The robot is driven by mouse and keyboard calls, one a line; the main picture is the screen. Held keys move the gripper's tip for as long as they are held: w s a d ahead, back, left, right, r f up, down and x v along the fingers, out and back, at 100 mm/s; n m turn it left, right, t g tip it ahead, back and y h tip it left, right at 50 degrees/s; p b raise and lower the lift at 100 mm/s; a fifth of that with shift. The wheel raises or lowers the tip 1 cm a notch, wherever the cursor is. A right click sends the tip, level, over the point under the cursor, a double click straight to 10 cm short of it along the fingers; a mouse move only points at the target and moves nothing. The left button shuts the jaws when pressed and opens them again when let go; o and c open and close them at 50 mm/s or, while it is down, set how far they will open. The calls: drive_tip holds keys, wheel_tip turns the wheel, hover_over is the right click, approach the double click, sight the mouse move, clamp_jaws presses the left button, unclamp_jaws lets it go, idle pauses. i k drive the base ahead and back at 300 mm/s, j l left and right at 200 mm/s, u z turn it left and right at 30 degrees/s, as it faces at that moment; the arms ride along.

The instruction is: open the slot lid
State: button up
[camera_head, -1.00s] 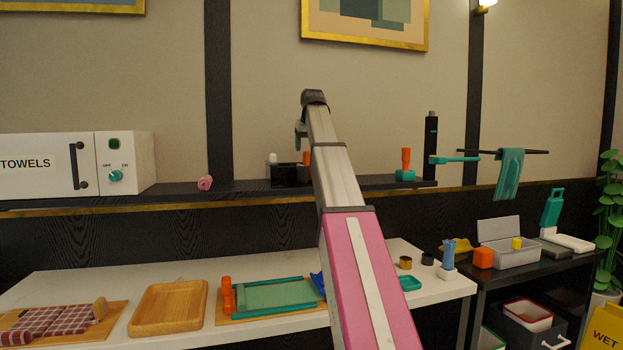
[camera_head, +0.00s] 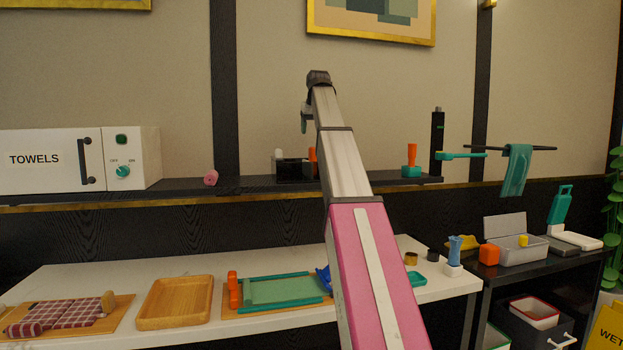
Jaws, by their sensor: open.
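I cannot tell for certain which part is the slot lid. A small black box (camera_head: 290,170) stands on the dark wall shelf, with a white piece (camera_head: 278,154) at its left and an orange piece (camera_head: 312,156) at its right, partly behind my arm. My gripper (camera_head: 306,120) hangs from the raised arm's far end, above the shelf and over the box in the picture. It is open, seems empty and appears apart from the box. Its fingertips are small and partly hidden. A grey box (camera_head: 516,250) on the right cart has its lid (camera_head: 505,227) raised.
A white TOWELS cabinet (camera_head: 148,159) and a pink roll (camera_head: 211,178) are on the shelf's left. An orange-handled teal piece (camera_head: 411,171) and a black post (camera_head: 437,140) are at its right. Below, the white counter (camera_head: 218,325) holds a wooden tray (camera_head: 174,318) and a teal-framed board (camera_head: 283,291).

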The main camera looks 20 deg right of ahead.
sight(278, 157)
drive_tip(key=k, duration=1)
